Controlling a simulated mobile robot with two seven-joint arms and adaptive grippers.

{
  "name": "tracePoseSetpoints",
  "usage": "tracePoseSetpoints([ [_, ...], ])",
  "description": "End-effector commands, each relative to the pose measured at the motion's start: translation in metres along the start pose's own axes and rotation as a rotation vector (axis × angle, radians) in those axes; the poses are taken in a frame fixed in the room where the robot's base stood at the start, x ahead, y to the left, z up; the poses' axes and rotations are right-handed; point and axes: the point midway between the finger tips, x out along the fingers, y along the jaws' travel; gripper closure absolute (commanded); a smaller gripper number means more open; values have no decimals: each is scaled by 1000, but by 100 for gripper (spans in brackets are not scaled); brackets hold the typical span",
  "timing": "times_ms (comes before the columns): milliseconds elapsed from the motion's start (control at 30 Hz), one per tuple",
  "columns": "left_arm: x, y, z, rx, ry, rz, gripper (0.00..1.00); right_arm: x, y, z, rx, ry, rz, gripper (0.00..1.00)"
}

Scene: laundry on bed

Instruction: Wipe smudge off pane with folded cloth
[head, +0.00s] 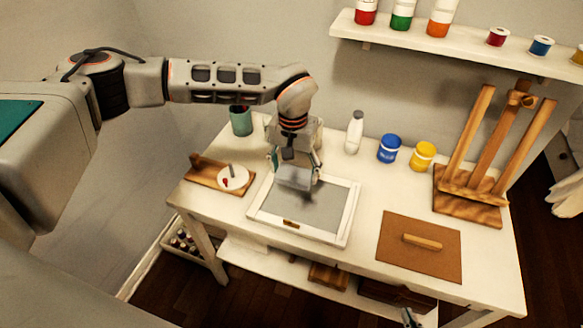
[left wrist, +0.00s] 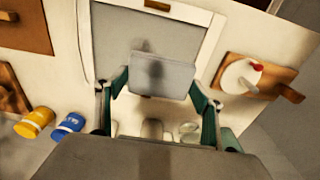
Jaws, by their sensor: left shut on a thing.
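A grey pane (head: 318,217) in a white frame (head: 343,225) lies flat on the white table. My left gripper (head: 294,172) is over the back left part of the pane. It is shut on a folded grey cloth (head: 293,180), which also shows between the fingers in the left wrist view (left wrist: 175,82). Whether the cloth touches the pane is unclear. A dark blurred patch (left wrist: 143,46) shows on the pane beside the cloth; smudge or shadow, I cannot tell. My right gripper (head: 410,318) barely shows at the bottom edge, its jaws unclear.
A wooden board with a white round piece (head: 234,178) lies left of the frame. A green cup (head: 241,121), white bottle (head: 354,132), blue jar (head: 389,149) and yellow jar (head: 423,156) stand behind. A brown board (head: 420,262) and an easel (head: 480,170) are right.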

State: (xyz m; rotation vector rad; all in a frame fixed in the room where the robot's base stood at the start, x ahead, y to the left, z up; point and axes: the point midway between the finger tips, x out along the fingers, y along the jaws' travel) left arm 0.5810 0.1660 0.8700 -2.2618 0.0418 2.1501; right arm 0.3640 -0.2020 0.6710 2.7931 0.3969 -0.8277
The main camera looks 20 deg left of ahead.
Motion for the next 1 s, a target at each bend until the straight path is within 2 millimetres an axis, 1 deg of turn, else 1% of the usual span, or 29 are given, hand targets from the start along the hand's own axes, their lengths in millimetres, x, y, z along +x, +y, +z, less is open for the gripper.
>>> tracePoseSetpoints([
  [167,11,0,1,0,-2,0,50,4,-2,9,1,-4,-2,100],
  [600,54,0,4,0,-4,0,50,19,-10,47,5,-29,-9,100],
  [800,60,0,3,0,-1,0,50,21,-11,53,4,-33,-10,100],
  [1000,58,0,3,0,0,-1,50,20,-10,49,4,-28,-8,100],
])
